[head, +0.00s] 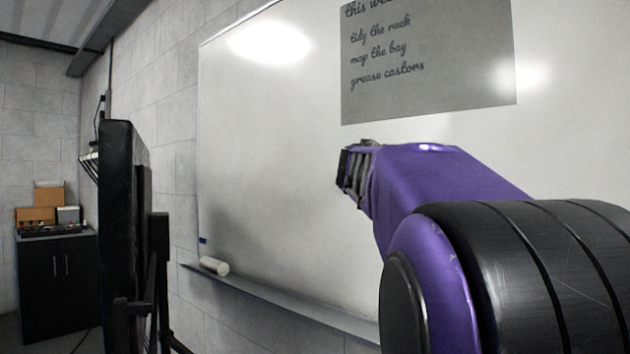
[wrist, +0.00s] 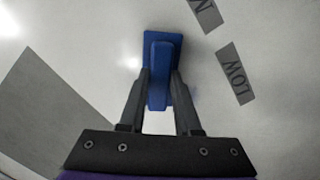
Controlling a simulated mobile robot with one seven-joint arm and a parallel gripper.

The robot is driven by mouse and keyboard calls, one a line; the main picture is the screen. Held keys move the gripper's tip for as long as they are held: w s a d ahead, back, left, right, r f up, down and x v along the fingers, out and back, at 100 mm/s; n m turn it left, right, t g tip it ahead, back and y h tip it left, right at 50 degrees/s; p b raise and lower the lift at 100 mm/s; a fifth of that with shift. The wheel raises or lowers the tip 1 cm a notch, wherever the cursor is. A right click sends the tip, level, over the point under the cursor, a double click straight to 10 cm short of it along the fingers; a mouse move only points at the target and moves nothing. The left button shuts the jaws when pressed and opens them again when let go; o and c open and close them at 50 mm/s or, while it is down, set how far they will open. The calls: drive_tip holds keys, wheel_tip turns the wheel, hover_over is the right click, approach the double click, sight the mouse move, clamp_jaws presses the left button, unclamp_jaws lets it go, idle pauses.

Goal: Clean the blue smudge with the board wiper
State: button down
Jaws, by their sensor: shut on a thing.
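In the wrist view my gripper (wrist: 160,78) is shut on the board wiper (wrist: 164,42), a blue block with a raised blue grip between the two dark fingers. The wiper is in front of the whiteboard; I cannot tell whether it touches. In the head view the whiteboard (head: 270,150) fills the middle and right, and my purple and black arm hides part of it. The wiper and fingertips cannot be made out there. No blue smudge shows clearly; a faint bluish tint beside the right finger in the wrist view could be a reflection.
A grey sheet with handwriting (head: 425,60) is on the board. Two grey labels, one reading LOW (wrist: 236,73), show in the wrist view. A ledge (head: 290,302) holds a white roll (head: 214,265). A black upright panel (head: 122,230) and dark cabinet (head: 58,285) stand left.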

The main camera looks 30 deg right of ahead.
drive_tip(key=w+a+p, duration=0.1)
drive_tip(key=w+a, duration=0.2)
drive_tip(key=w, duration=0.5)
drive_tip(key=shift+w+a+r, duration=0.25)
drive_tip(key=shift+w+a, duration=0.1)
idle(4.1)
drive_tip(key=b+v, duration=0.1)
drive_tip(key=v, duration=0.5)
drive_tip(key=shift+s+f, duration=0.2)
drive_tip(key=shift+s, duration=0.05)
idle(0.3)
drive_tip(key=v, duration=0.2)
drive_tip(key=shift+s+a, duration=0.25)
drive_tip(key=shift+a, duration=0.1)
